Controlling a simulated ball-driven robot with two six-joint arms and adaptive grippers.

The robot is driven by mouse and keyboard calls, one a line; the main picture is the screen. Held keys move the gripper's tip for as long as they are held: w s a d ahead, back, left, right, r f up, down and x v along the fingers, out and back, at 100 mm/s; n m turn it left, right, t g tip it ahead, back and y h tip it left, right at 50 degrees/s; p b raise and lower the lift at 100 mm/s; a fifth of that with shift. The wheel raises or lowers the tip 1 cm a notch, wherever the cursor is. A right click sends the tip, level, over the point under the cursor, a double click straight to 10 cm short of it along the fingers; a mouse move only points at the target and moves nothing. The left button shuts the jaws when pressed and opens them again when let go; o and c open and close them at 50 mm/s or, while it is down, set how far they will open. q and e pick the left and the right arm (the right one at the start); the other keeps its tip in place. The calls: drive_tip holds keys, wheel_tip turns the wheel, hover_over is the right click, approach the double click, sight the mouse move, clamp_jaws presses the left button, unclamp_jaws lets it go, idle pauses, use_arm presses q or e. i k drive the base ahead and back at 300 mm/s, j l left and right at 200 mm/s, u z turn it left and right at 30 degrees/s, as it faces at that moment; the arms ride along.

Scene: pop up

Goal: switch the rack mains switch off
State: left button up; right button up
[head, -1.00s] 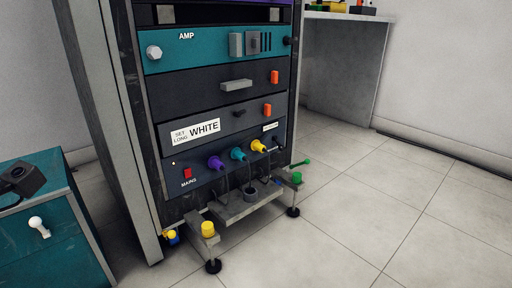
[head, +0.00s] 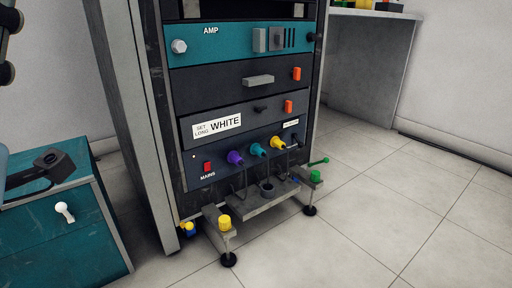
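The rack (head: 130,110) stands in the middle of the head view. Its lowest panel carries a small red mains switch (head: 207,167) at the left, above the printed word MAINS. A tiny pale dot (head: 194,157) sits just up and left of the switch. Which way the switch is set is too small to tell. Nothing covers the switch. A dark piece of what seems to be my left arm shows at the upper left edge, well away from the rack.
Purple, teal and yellow plugs (head: 278,144) with hanging cables stick out right of the switch. A grey bracket with a yellow knob (head: 224,222) juts out at the rack's foot. A teal cabinet (head: 70,235) stands at left. The floor at right is clear.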

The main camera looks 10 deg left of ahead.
sight(207, 165)
drive_tip(key=j+u, duration=0.2)
drive_tip(key=j, duration=0.2)
drive_tip(key=i+j+u, duration=0.2)
drive_tip(key=j, duration=0.2)
drive_tip(key=i+j+u, duration=0.15)
drive_tip(key=j, duration=0.2)
drive_tip(key=i+j+u, duration=0.2)
drive_tip(key=j, duration=0.2)
drive_tip(key=k, duration=0.1)
